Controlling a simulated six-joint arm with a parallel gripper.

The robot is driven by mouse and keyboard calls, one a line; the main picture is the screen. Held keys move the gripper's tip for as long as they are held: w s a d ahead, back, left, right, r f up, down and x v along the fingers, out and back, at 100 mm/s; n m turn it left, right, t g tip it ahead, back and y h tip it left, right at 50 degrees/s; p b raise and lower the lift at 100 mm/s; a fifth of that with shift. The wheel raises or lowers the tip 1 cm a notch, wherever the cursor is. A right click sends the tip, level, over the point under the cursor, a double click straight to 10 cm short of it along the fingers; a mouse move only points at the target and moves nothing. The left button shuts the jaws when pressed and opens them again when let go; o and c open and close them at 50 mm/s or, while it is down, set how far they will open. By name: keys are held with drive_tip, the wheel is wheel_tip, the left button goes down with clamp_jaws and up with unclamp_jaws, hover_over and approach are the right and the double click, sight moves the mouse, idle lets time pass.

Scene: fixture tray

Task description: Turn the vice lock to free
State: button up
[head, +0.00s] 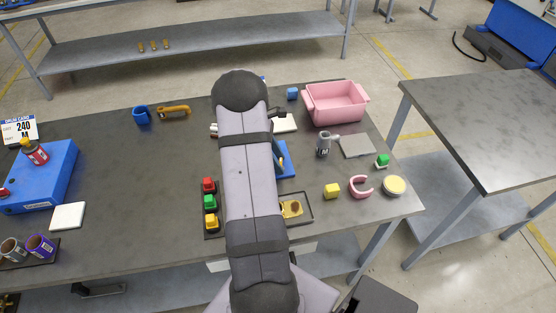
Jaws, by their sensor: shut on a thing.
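My arm (249,180) runs up the middle of the head view and covers the centre of the table. My gripper is hidden behind it, so its fingers and whatever they hold do not show. A blue part (285,162) sticks out to the right of the arm and may belong to the vice. Most of it is covered, and I cannot make out the lock or its position.
Red, green and yellow blocks (210,202) stand left of my arm. A dark tray (308,204) lies right of it. A pink bin (336,105), a grey mug (323,147) and a yellow cube (332,191) stand further right. The table's left middle is clear.

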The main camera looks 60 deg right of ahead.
drive_tip(key=m, duration=0.2)
drive_tip(key=m+y, duration=0.1)
drive_tip(key=shift+d+m+g, duration=0.2)
drive_tip(key=shift+m+g, duration=0.2)
drive_tip(key=m+y, duration=0.1)
drive_tip(key=m, duration=0.2)
drive_tip(key=shift+d+m+y+b, duration=0.1)
drive_tip(key=shift+m+y+b, duration=0.2)
drive_tip(key=shift+y+b, duration=0.1)
drive_tip(key=m+y, duration=0.1)
drive_tip(key=m, duration=0.2)
drive_tip(key=shift+d+m, duration=0.15)
drive_tip(key=shift+m, duration=0.15)
drive_tip(key=shift+d+m+t+y+b, duration=0.1)
drive_tip(key=shift+m+t+y+b, duration=0.45)
drive_tip(key=shift+m, duration=1.35)
drive_tip(key=shift+t+y, duration=0.25)
drive_tip(key=shift+r, duration=0.1)
drive_tip(key=o, duration=1.1)
drive_tip(key=shift+s, duration=0.1)
drive_tip(key=shift+c, duration=0.2)
